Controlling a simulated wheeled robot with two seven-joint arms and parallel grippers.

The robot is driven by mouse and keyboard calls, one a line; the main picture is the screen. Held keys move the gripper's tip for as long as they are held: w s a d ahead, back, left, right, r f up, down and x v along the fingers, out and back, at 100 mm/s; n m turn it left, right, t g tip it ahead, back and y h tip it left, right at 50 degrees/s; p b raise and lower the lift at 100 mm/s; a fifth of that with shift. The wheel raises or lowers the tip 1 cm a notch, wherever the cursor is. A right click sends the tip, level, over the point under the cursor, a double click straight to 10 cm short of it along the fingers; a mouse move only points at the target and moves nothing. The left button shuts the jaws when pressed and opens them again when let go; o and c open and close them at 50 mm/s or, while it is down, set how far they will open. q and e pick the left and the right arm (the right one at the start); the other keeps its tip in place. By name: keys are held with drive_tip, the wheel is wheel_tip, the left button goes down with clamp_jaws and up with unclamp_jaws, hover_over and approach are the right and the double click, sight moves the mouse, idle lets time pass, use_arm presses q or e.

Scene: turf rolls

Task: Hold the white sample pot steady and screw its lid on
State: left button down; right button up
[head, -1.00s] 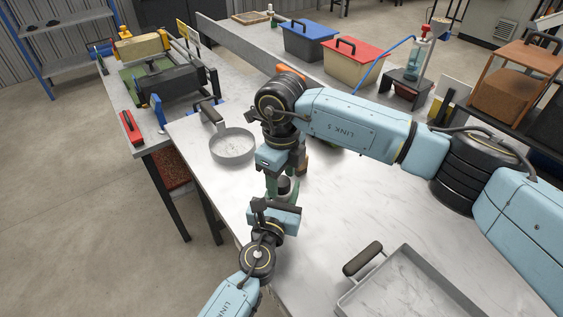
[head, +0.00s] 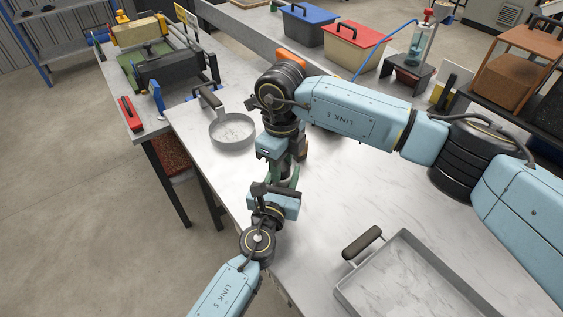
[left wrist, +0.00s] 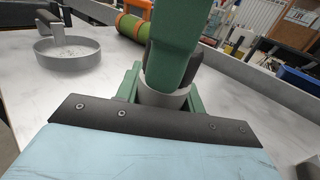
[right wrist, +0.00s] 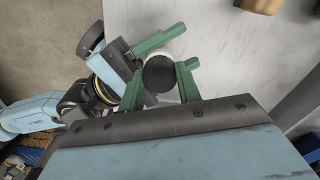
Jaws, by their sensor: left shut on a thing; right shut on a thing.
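The white sample pot (left wrist: 165,98) stands between the green fingers of my left gripper (left wrist: 158,92), which is shut on it above the table. Its pale rim also shows in the right wrist view (right wrist: 174,48). The dark round lid (right wrist: 160,74) is between the green fingers of my right gripper (right wrist: 160,82), which is shut on it from above. In the left wrist view a green right finger hides most of the lid, directly over the pot. I cannot tell whether the lid touches the rim or sits on the thread. In the head view the arms mostly hide both.
A round grey pan (head: 232,131) stands to the left on the pale worktop. A grey tray (head: 412,280) with a dark handle lies at the front right. A green roll with an orange piece (left wrist: 132,26) lies behind. The worktop between grippers and tray is clear.

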drive_tip(key=o, duration=1.2)
drive_tip(key=shift+c, duration=0.2)
wheel_tip(320, 180, up, 12)
use_arm(q)
drive_tip(key=c, duration=0.8)
unclamp_jaws()
